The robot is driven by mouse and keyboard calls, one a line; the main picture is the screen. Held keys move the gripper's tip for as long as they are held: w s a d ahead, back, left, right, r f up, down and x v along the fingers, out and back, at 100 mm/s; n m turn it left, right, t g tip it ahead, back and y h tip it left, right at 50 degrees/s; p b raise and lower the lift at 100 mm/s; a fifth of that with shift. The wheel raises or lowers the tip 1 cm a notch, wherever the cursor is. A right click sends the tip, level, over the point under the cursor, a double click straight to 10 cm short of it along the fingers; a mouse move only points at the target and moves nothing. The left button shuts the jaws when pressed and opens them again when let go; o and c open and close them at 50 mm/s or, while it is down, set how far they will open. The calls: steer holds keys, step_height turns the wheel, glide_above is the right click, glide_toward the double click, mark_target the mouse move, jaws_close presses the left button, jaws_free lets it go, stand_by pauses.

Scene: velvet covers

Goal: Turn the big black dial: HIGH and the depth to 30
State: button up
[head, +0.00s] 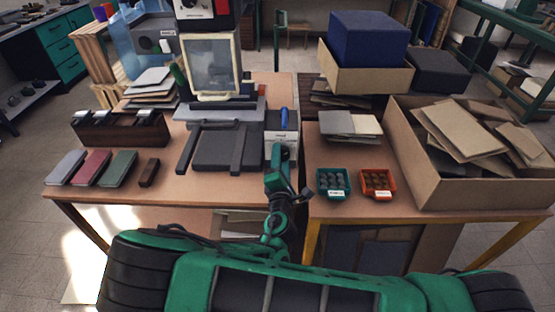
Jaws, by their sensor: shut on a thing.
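A machine with a pale-framed clear screen (213,66) and a dark flat bed (227,148) stands on the left table. Beside the bed, on its right, is a light grey box (293,133) with a blue upright part (284,118) on top. My green arm reaches up from below to the front of this box. My gripper (282,152) is at the box's front face and shut on what seems to be the big black dial. The dial is hidden behind my gripper, so its marks and pointer cannot be read.
Left on the table (215,187) are a dark wooden rack (122,131) and grey, red and green blocks (119,169). On the right are a teal tray (333,184), an orange tray (378,184) and a large cardboard box (468,182). A gap separates the two tables.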

steer(key=shift+w+d+r+m, duration=0.1)
steer(key=shift+d+m, duration=0.2)
steer(key=shift+m, duration=0.6)
steer(key=shift+d, duration=0.1)
steer(key=o, duration=1)
steer(key=shift+o, duration=0.2)
steer(key=shift+a, duration=0.2)
